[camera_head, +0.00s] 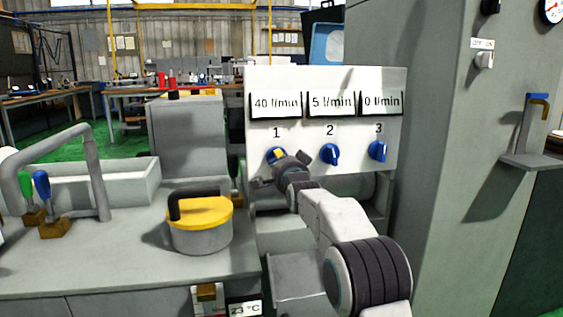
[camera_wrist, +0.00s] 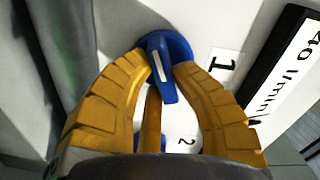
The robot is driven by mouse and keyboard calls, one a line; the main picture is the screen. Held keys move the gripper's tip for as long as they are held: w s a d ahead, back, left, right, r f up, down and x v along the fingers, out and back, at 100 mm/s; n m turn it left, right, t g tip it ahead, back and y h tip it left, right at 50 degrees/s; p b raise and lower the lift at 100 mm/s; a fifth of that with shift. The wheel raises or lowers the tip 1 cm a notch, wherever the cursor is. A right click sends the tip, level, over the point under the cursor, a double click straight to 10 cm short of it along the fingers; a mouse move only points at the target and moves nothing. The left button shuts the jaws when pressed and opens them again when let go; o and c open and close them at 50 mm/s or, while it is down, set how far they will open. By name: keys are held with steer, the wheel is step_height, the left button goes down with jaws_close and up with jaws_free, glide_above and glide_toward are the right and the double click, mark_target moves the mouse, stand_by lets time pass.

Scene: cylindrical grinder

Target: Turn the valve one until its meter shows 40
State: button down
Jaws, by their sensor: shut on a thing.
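The valve one (camera_head: 270,155) is a blue knob on a white panel, under the label 1, at the left of a row of three. Its meter (camera_head: 276,103) reads 40 l/min. My gripper (camera_head: 279,156) is at this knob and partly covers it. In the wrist view, the yellow fingers of my gripper (camera_wrist: 160,75) are shut on the blue knob (camera_wrist: 168,48), one on each side of its handle. A white mark shows on the handle. The meter also shows in the wrist view (camera_wrist: 297,75), tilted, reading 40 l/min.
Valve two (camera_head: 329,154) sits to the right, its meter (camera_head: 331,103) reading 5 l/min. Valve three (camera_head: 378,151) is further right, its meter (camera_head: 380,103) reading 0 l/min. A yellow-lidded pot (camera_head: 201,230) stands on the counter at left. A grey cabinet (camera_head: 436,150) rises at right.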

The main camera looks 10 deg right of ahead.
steer(key=c, duration=1)
jaws_free()
steer(key=shift+s, duration=0.1)
steer(key=shift+s, duration=5.9)
steer(key=shift+r, duration=0.1)
